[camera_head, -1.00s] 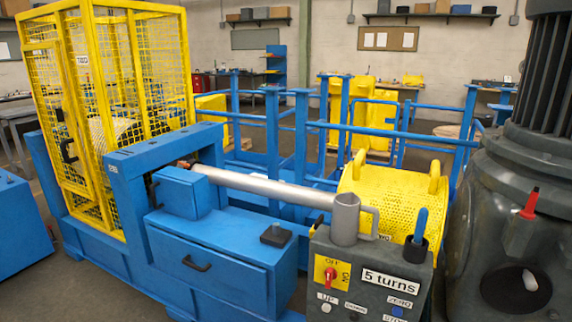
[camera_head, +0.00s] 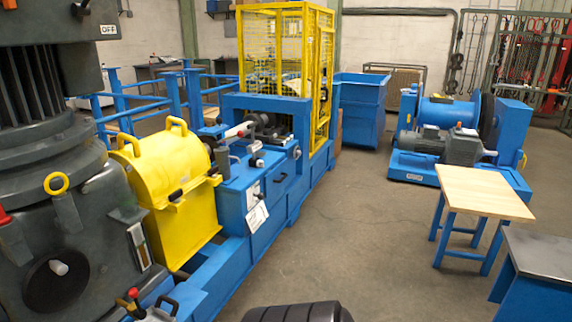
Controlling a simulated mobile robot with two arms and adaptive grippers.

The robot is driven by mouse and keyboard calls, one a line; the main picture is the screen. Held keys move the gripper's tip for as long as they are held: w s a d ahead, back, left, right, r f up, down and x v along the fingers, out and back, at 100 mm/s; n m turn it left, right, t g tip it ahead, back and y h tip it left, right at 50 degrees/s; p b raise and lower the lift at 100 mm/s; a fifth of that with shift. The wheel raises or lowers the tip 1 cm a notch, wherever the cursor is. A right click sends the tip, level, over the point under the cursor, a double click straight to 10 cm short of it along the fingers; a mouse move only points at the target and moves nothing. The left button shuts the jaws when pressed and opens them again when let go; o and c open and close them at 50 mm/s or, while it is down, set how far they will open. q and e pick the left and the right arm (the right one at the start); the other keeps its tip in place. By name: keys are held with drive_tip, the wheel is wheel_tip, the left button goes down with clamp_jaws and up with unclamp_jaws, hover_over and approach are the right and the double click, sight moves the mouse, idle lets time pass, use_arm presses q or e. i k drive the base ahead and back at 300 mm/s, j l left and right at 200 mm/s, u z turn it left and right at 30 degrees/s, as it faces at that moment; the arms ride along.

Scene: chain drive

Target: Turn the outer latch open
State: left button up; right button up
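The guard appears to be down. Neither of my grippers shows in this view.
A big dark motor unit (camera_head: 60,215) fills the left edge. A yellow mesh cage (camera_head: 265,50) stands at the machine's far end. A wood-topped table (camera_head: 484,191), a dark-topped bench (camera_head: 545,255) and a blue winch unit (camera_head: 440,150) stand right. The middle floor (camera_head: 350,230) is clear.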

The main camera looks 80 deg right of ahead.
sight(212, 173)
drive_tip(key=z, duration=2.15)
drive_tip(key=i+l, duration=0.1)
drive_tip(key=i, duration=0.05)
